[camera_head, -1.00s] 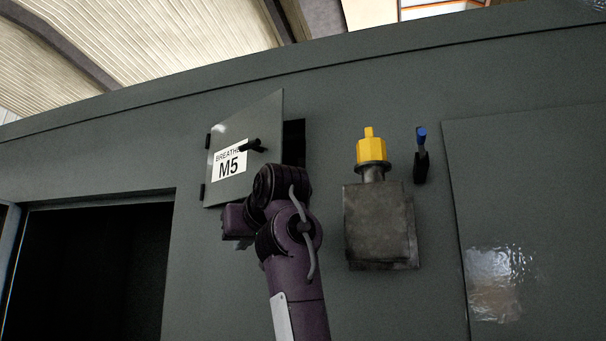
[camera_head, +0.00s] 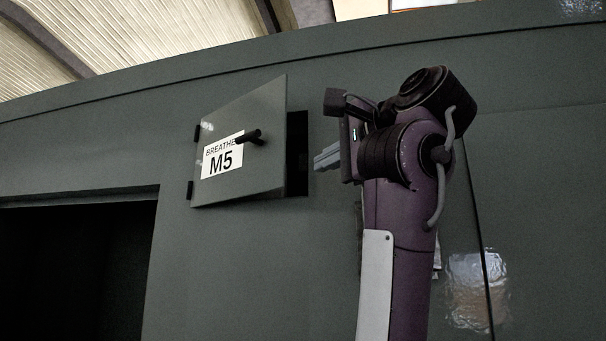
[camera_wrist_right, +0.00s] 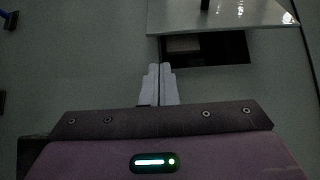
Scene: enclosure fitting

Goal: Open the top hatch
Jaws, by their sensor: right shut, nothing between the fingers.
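The top hatch (camera_head: 262,109) is a small grey door with a black knob handle (camera_head: 249,137) and a white label reading BREATHE M5 (camera_head: 221,158). It is hinged at its left edge and stands partly open, with a dark opening (camera_head: 298,150) showing along its right side. My right gripper (camera_head: 322,160) is just right of that opening, its fingers pointing left, apart from the door. In the right wrist view the fingers (camera_wrist_right: 158,84) are together and empty, near the edge of the opening (camera_wrist_right: 215,48); the door (camera_wrist_right: 225,17) shows beyond it. My left gripper is out of view.
A large dark doorway (camera_head: 75,270) is at lower left in the grey wall. A flat panel (camera_head: 535,220) is at right. My right arm hides most of the box and yellow fitting. The wall below the hatch is clear.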

